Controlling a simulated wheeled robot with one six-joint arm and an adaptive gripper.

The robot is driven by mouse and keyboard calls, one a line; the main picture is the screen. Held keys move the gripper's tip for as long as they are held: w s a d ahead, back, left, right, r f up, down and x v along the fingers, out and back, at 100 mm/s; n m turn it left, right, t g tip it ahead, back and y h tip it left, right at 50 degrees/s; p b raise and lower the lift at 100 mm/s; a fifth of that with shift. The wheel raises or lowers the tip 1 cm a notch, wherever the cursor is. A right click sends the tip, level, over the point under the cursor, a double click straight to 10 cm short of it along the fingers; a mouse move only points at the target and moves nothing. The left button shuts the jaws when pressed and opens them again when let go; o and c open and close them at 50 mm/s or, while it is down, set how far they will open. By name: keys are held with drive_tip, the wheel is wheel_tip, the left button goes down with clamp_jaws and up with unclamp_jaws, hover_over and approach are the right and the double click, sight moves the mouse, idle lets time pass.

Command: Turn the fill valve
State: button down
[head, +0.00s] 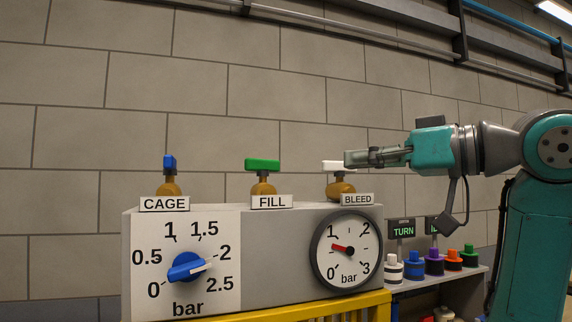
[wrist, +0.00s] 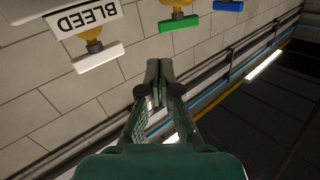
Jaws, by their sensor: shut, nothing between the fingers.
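The fill valve (head: 262,166) has a green bar handle on a brass body, behind the FILL label (head: 271,202) on the grey box. Its green handle also shows at the top of the wrist view (wrist: 178,24). The bleed valve (head: 333,166), with a white handle, is to its right; the cage valve (head: 169,163), with a blue handle, is to its left. My gripper (head: 349,158) is shut and empty, pointing left at about handle height, overlapping the right end of the white handle in the head view. In the wrist view my gripper (wrist: 159,66) is apart from all handles.
The grey box (head: 275,245) carries a blue dial knob (head: 187,267) set near 2 bar and a round gauge (head: 346,250) with its needle near 1. A block wall stands behind.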

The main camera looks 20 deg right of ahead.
sight(275, 164)
drive_tip(key=s+a+m+t+h, duration=0.2)
drive_tip(key=s+m, duration=0.1)
drive_tip(key=m, duration=1.5)
drive_tip(key=x, duration=1.3)
drive_tip(key=shift+w+a+f, duration=0.25)
drive_tip(key=shift+a+f, duration=0.05)
drive_tip(key=shift+a, duration=0.1)
drive_tip(key=shift+w+d+g+y, duration=0.1)
drive_tip(key=shift+w+g+y, duration=0.05)
drive_tip(key=shift+g+y, duration=0.15)
